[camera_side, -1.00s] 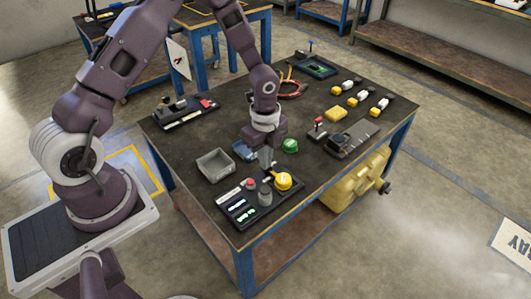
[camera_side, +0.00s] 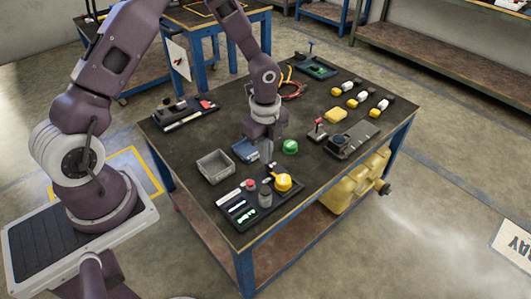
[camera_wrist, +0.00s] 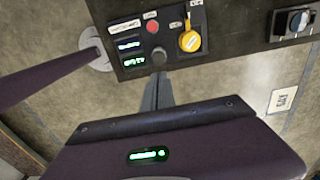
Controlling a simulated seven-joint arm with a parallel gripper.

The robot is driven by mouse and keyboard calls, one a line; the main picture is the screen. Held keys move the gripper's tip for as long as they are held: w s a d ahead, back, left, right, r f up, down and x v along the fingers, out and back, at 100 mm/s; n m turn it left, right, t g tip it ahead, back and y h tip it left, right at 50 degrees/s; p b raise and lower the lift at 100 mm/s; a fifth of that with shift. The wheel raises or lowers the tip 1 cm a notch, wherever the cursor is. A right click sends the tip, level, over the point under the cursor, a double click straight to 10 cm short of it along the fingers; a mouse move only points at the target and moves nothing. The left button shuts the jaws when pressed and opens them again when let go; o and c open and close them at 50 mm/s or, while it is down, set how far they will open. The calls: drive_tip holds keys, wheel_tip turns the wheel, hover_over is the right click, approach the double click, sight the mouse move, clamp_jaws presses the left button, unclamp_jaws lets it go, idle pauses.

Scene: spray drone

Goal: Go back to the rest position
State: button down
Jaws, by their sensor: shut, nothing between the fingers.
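My gripper (camera_side: 266,151) is shut and empty, pointing down above the dark worktable (camera_side: 330,178). It hangs just behind the control panel (camera_side: 243,212), apart from it, near the blue tray and the green knob. In the wrist view the shut fingers (camera_wrist: 157,92) show below the panel (camera_wrist: 130,68). The panel carries a yellow knob (camera_side: 283,182), a grey knob (camera_side: 265,196), a red button (camera_side: 250,184) and small lit displays.
A grey bin (camera_side: 215,167), a blue tray (camera_side: 245,151) and a green knob (camera_side: 290,146) surround my gripper. A joystick unit (camera_side: 318,130), a dark device (camera_side: 352,140) and yellow-and-white parts (camera_side: 350,92) lie to the right. The table's front right is bare.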

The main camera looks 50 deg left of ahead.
drive_tip(key=s+r+n+t+y, duration=0.1)
drive_tip(key=s+r+n, duration=0.25)
drive_tip(key=r, duration=0.65)
drive_tip(key=s+r+n+t+y, duration=0.1)
drive_tip(key=s+r+n+t, duration=0.3)
drive_tip(key=r, duration=0.6)
drive_tip(key=s+d+r+n+h, duration=0.1)
drive_tip(key=s+r+n, duration=0.2)
drive_tip(key=s+n, duration=0.2)
drive_tip(key=s+d+r+n+h, duration=0.1)
drive_tip(key=s+r+n, duration=0.3)
drive_tip(key=s, duration=0.6)
drive_tip(key=shift+s+d+r+n+t, duration=0.2)
drive_tip(key=shift+d+r+n+t, duration=0.15)
drive_tip(key=shift+n, duration=0.4)
